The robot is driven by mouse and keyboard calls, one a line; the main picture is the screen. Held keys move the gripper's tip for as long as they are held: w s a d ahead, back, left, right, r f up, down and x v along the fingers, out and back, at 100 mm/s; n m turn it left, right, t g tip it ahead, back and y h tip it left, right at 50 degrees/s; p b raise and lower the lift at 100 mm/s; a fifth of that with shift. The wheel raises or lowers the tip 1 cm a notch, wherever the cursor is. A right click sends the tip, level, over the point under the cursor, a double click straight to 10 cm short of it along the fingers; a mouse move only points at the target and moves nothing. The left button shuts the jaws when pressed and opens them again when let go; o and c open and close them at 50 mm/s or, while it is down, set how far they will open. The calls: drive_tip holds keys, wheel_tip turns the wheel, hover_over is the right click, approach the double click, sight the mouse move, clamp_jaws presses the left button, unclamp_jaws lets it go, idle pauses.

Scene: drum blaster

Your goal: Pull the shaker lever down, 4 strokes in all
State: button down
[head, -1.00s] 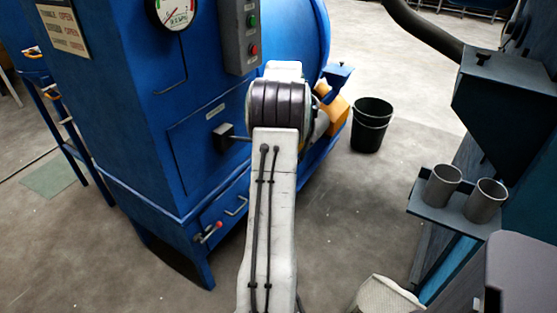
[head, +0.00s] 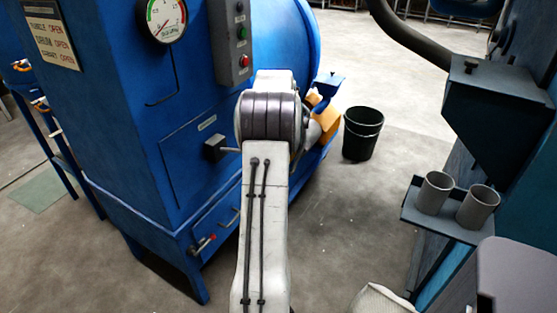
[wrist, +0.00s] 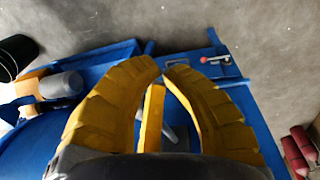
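In the head view, a dark block (head: 215,148) on the blue cabinet has a thin grey rod that runs right and passes behind my arm. This may be the shaker lever, but its far end is hidden. In the wrist view, my gripper (wrist: 162,70) has two curved yellow fingers whose tips nearly meet with a small gap. A yellow bar (wrist: 152,118) lies between the fingers, possibly a lever grip. Whether the fingers press on it is unclear.
A red-knobbed small lever (head: 203,244) sits low on the blue cabinet (head: 120,130); it also shows in the wrist view (wrist: 205,59). A black bucket (head: 362,134) stands on the floor behind. Two grey cups (head: 457,202) sit on a shelf at right. Open floor lies between.

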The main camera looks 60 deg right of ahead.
drive_tip(key=w+r+p, duration=0.8)
drive_tip(key=w+r, duration=0.1)
drive_tip(key=r, duration=0.5)
drive_tip(key=shift+d+r+p, duration=0.2)
drive_tip(key=shift+d+p, duration=0.05)
drive_tip(key=shift+p, duration=0.05)
wheel_tip(320, 180, down, 13)
drive_tip(key=s+d+p, duration=0.1)
drive_tip(key=d+p, duration=0.1)
drive_tip(key=p, duration=0.4)
drive_tip(key=shift+s+d, duration=0.15)
drive_tip(key=shift+f, duration=0.15)
